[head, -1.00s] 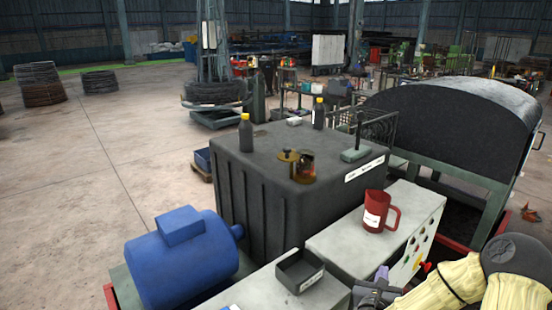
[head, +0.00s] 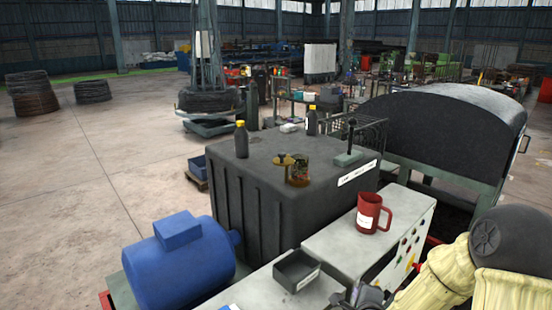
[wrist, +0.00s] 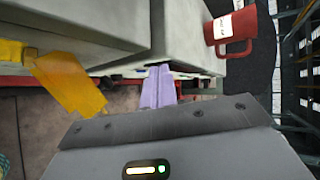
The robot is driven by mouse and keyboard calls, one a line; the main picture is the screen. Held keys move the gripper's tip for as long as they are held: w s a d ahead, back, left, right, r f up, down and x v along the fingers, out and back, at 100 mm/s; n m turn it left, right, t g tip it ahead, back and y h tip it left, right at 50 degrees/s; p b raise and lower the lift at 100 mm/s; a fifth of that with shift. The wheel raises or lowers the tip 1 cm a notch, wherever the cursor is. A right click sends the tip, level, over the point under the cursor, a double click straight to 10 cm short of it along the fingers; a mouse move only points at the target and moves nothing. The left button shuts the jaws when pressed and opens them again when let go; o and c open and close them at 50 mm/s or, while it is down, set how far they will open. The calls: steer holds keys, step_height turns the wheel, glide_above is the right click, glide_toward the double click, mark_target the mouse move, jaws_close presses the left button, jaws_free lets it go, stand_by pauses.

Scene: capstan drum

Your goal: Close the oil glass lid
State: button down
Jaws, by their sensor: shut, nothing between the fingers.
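The oil glass (head: 298,174) is a small amber jar on top of the dark ribbed cabinet. Its brassy lid (head: 282,159) with a dark knob stands open, out to the left of the jar's mouth. My gripper shows in the wrist view, its purple fingers (wrist: 158,88) together and empty. In the head view only part of it shows at the bottom edge, low in front of the pale control box and well apart from the oil glass. The wrist view does not show the oil glass or lid.
The dark cabinet (head: 255,205) also carries yellow-capped bottles (head: 241,140) and a grey block with an upright handle (head: 348,157). A red jug (head: 369,213) stands on the pale control box (head: 335,240). A black tray (head: 297,270) and blue motor (head: 180,262) are nearer.

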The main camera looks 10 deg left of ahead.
steer(key=s+d+r+n+g, duration=0.2)
steer(key=s+n+g, duration=0.3)
steer(key=s+n, duration=0.4)
steer(key=s+d+r+n+g+h, duration=0.1)
steer(key=s+d+n+g, duration=0.3)
steer(key=s+n, duration=0.6)
steer(key=shift+s+d+r+g+h, duration=0.2)
steer(key=shift+d+r+g+h, duration=0.1)
steer(key=shift+d+r+g, duration=0.1)
